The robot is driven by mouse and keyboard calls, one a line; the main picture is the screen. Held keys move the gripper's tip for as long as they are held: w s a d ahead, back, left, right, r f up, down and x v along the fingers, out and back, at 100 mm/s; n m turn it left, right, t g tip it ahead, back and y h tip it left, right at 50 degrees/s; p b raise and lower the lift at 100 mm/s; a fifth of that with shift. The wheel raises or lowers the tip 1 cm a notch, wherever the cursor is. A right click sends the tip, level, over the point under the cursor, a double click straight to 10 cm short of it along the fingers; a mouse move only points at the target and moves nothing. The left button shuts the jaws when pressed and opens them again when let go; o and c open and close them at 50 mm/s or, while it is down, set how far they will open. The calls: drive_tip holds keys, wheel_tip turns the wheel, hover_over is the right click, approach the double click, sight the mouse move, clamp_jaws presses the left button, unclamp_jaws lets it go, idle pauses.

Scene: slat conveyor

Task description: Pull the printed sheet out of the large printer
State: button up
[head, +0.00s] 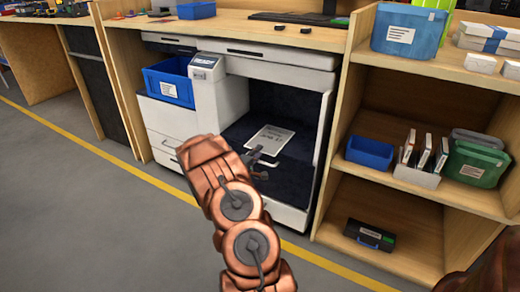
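The large printer (213,103) is a white and grey machine under the wooden counter, with a dark open bay on its right side. The printed sheet (270,137) is white with a few dark lines of text and lies inside the bay, on its dark floor. My gripper (268,157) is at the front of the bay, just below the sheet's near edge in the picture. Its two fingertips show apart, with a gap between them. I see nothing between them, and contact with the sheet cannot be told. My copper-coloured arm covers part of the printer's lower front.
A blue bin (169,84) sits on the printer's left part. The wooden shelf unit (340,130) on the right holds a blue bin (370,153), a green box (476,165) and upright folders. A yellow line (110,157) crosses the clear grey floor in front.

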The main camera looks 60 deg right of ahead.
clamp_jaws()
idle(0.5)
drive_tip(key=a+p, duration=0.6)
drive_tip(key=a, duration=1)
drive_tip(key=shift+s, duration=0.3)
idle(0.9)
